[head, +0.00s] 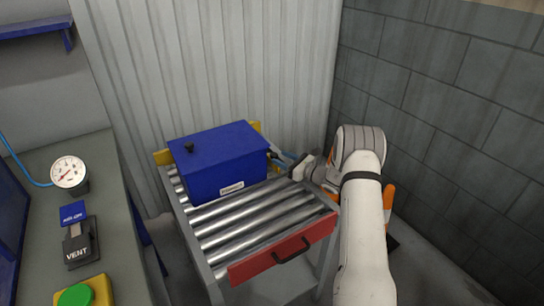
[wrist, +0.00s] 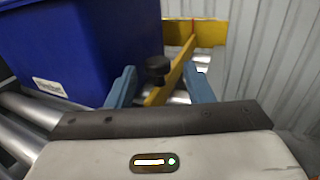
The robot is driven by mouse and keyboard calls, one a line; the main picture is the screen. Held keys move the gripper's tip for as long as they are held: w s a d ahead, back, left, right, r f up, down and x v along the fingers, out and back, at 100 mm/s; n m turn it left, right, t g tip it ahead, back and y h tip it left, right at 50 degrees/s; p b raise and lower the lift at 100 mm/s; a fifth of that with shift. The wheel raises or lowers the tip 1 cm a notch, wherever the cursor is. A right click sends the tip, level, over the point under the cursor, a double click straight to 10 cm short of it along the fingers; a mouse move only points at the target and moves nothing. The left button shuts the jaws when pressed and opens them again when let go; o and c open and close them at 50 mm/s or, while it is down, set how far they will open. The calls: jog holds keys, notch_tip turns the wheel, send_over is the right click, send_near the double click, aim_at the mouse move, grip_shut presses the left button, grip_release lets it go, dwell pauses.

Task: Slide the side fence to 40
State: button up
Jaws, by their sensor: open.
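In the wrist view the side fence (wrist: 175,78) is a yellow bar running away from me, with a black knob (wrist: 157,66) on it. My gripper (wrist: 160,76) is open, its two light blue fingers on either side of the knob and bar. I cannot tell whether either finger touches them. In the head view my gripper (head: 283,159) is at the right side of the roller table (head: 225,232), beside the blue box. There the fence is mostly hidden behind the box and my gripper. No scale or number 40 is readable.
A blue lidded box (head: 225,160) stands on the rollers and also fills the left of the wrist view (wrist: 60,45). A yellow end piece (wrist: 208,33) crosses behind the fence. A red front panel (head: 285,252) has a black handle. A grey block wall (head: 430,110) is at right.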

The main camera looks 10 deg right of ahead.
aim_at(274, 154)
jog(key=x, duration=0.4)
jog(key=shift+a, duration=0.2)
jog(key=shift+c, duration=0.5)
grip_shut()
